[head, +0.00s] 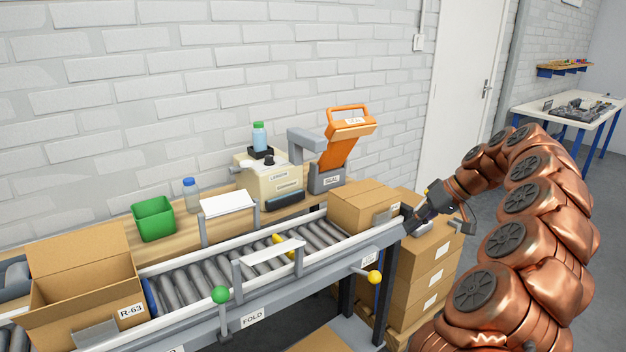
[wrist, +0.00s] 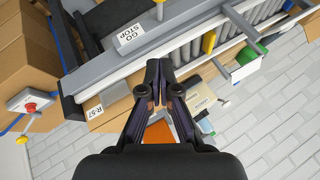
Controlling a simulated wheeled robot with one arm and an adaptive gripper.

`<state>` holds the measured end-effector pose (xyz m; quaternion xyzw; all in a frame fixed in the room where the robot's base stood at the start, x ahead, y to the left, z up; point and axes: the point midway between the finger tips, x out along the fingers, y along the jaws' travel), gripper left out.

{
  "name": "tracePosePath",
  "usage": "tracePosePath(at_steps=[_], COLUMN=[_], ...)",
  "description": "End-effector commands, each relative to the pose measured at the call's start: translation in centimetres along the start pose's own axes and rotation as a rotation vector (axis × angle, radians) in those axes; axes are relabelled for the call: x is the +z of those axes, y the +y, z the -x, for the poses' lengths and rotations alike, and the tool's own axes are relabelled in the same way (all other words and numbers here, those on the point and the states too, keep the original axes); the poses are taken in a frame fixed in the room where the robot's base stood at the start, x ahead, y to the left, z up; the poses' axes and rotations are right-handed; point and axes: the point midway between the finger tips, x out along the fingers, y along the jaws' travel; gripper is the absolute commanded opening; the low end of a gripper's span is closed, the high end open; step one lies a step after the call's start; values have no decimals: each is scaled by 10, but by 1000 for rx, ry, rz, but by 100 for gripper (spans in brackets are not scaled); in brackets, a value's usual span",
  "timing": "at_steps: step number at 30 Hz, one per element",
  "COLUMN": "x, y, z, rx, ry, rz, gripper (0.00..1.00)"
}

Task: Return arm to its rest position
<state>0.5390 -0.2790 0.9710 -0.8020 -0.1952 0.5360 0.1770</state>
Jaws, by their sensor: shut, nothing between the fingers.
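My copper-coloured arm (head: 525,215) curves up from the lower right of the head view and bends over to the left. My gripper (head: 417,217) is at its end, beside the right end of the roller conveyor and close to a closed carton (head: 360,207). In the wrist view my gripper (wrist: 158,80) has its two dark fingers together with nothing between them. The conveyor (wrist: 180,42) lies beyond the fingertips there. I cannot tell from these views whether the fingers touch anything.
Stacked cartons (head: 425,275) stand right of the conveyor. An open carton marked R-63 (head: 90,285) is at the left. A green bin (head: 154,220) and an orange-handled sealer (head: 340,145) stand behind. A green knob (head: 220,294) and yellow knob (head: 375,277) stick out in front.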

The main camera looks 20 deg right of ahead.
Motion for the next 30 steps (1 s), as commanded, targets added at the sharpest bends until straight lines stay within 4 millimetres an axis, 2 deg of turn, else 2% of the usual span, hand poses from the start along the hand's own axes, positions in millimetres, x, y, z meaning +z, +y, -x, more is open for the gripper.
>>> tracePosePath(at_steps=[2, 5, 8, 14, 18, 21, 27, 30], x=[0, -3, -5, 4, 26, 46, 99, 129], y=[-1, -15, -48, -139, -196, -230, -282, -299], z=[0, 0, -4, -15, -21, -25, -28, -28], rx=[-1, -6, -18, -26, -8, 17, 91, 139], ry=[-1, -11, -41, -140, -215, -266, -362, -402], rz=[1, 12, 37, 96, 125, 141, 152, 146], gripper=[0, 0, 0, 0, 0, 0, 0, 0])
